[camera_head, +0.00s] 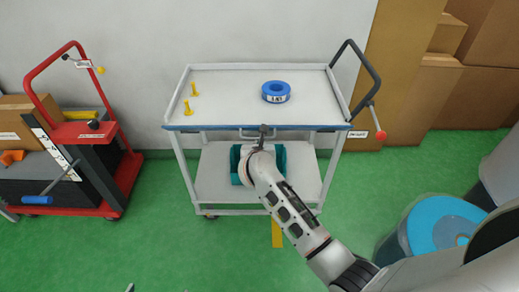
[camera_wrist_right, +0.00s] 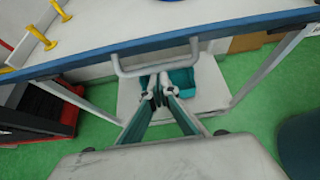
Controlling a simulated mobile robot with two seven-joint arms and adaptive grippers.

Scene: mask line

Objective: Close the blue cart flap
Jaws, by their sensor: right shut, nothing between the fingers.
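The white cart (camera_head: 225,80) stands against the back wall, with a blue edge strip (camera_head: 215,128) along the front of its top. The blue edge also shows in the right wrist view (camera_wrist_right: 225,31), with a pale U-shaped handle (camera_wrist_right: 155,68) hanging below it. I cannot tell the flap's exact angle. My right gripper (camera_head: 264,130) is at the middle of that front edge, by the handle. In the right wrist view its fingers (camera_wrist_right: 160,92) are together and empty, just below the handle bar in the picture. I cannot tell whether they touch it. My left gripper is not in view.
A blue tape roll (camera_head: 276,92) and two yellow pegs (camera_head: 191,96) are on the cart top. A teal bin (camera_head: 279,160) sits on the lower shelf. A red trolley (camera_head: 75,133) stands left, cardboard boxes (camera_head: 410,70) back right, a blue-topped drum (camera_head: 440,225) right.

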